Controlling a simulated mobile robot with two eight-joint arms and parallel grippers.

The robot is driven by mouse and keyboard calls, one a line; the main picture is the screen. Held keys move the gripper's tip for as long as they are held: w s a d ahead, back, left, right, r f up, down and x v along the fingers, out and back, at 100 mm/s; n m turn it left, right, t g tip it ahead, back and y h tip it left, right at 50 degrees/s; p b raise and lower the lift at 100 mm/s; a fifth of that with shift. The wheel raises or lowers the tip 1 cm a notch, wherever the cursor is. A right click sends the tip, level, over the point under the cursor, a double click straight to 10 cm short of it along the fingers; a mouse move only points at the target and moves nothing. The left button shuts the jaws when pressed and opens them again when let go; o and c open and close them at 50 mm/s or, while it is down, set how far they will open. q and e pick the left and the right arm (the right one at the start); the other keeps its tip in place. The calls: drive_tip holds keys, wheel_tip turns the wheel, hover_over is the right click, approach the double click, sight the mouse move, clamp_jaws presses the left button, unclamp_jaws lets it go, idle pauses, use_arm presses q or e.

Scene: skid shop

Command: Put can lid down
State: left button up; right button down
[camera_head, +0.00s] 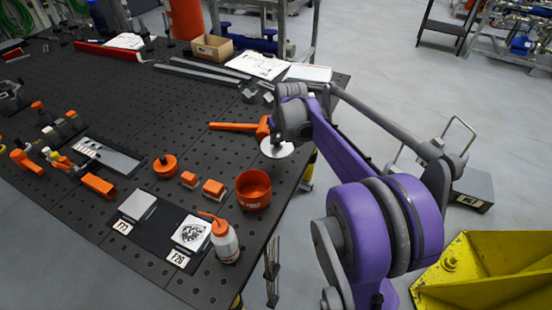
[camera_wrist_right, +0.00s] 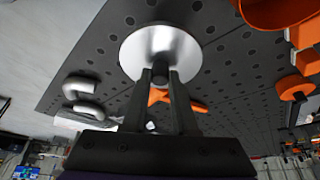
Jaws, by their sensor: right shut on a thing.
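My right gripper (camera_wrist_right: 160,78) is shut on the dark knob of the can lid (camera_wrist_right: 150,45), a round silvery disc. In the head view the lid (camera_head: 277,149) shows as a pale disc below my right gripper (camera_head: 276,136), over the table's right edge area. I cannot tell how high it is above the tabletop. An open orange can (camera_head: 253,189) stands on the table, nearer the head camera than the lid; its rim also shows in the right wrist view (camera_wrist_right: 280,14). My left gripper is not in view.
The black perforated table (camera_head: 140,100) holds an orange hammer (camera_head: 238,126) beside the lid, small orange blocks (camera_head: 213,188), a white bottle (camera_head: 224,242) and a black mat with two plates. A yellow stand (camera_head: 490,270) is on the floor at right.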

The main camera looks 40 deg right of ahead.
wheel_tip(320, 180, down, 8)
idle(0.4)
drive_tip(key=c, duration=1.1)
unclamp_jaws()
drive_tip(key=shift+f, duration=0.2)
drive_tip(key=o, duration=0.4)
drive_tip(key=shift+r, duration=0.1)
drive_tip(key=shift+r, duration=0.25)
drive_tip(key=v, duration=1.2)
